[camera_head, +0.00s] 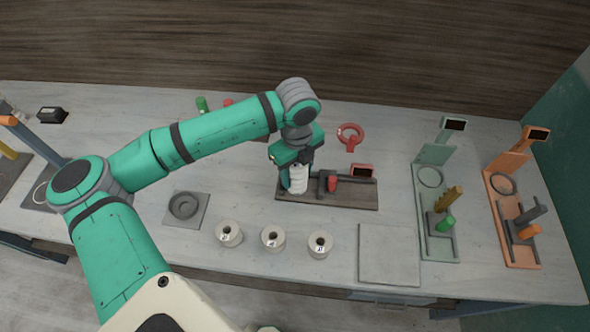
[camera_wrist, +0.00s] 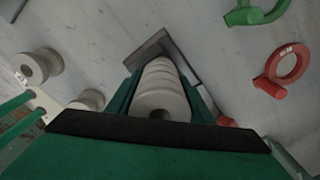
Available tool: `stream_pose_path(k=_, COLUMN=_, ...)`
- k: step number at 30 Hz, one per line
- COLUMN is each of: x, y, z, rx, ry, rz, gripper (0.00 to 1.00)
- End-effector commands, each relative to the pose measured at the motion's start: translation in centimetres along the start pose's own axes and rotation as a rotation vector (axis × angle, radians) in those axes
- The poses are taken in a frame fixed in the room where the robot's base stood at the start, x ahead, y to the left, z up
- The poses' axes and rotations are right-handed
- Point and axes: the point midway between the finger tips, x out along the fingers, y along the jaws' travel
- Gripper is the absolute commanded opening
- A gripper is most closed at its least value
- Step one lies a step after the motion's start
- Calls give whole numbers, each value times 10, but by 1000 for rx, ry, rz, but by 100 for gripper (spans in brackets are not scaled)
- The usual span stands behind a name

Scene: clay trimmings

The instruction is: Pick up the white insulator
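The white insulator (camera_head: 298,179), a pale ribbed cylinder, is upright at the left end of a dark wooden board (camera_head: 348,198). My gripper (camera_head: 296,170) reaches down over it from above. In the wrist view the insulator (camera_wrist: 161,92) lies between my two green fingers (camera_wrist: 162,98), with no clear gap on either side. The gripper looks shut on it. Its lower end is near or on the board; I cannot tell whether it touches. My gripper hides part of its top.
A red clamp and stand (camera_head: 332,182) are on the board close right of the insulator. A red ring (camera_head: 351,134) lies behind. Several white spools line the front, including one (camera_head: 273,238). Green (camera_head: 437,215) and orange (camera_head: 512,215) stands are at right. A grey plate (camera_head: 389,254) lies at front.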

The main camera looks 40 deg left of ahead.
Motion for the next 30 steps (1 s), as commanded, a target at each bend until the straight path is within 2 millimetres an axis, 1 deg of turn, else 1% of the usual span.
stream_pose_path(k=1, x=0, y=1, z=1, rx=-2, ry=-1, rz=3, gripper=16)
stream_pose_path(k=2, x=0, y=1, z=1, rx=-2, ry=-1, rz=3, gripper=8)
stream_pose_path(k=3, x=0, y=1, z=1, rx=-2, ry=-1, rz=3, gripper=6)
stream_pose_path(k=9, x=-1, y=2, z=1, rx=-3, ry=-2, rz=4, gripper=6)
stream_pose_path(k=13, x=-9, y=2, z=2, rx=-3, ry=-3, rz=3, gripper=6)
stream_pose_path(k=17, x=-28, y=1, z=2, rx=-3, ry=-5, rz=3, gripper=6)
stream_pose_path(k=24, x=-72, y=1, z=1, rx=-1, ry=-4, rz=2, gripper=6)
stream_pose_path(k=30, x=-95, y=0, z=1, rx=0, ry=-2, rz=1, gripper=6)
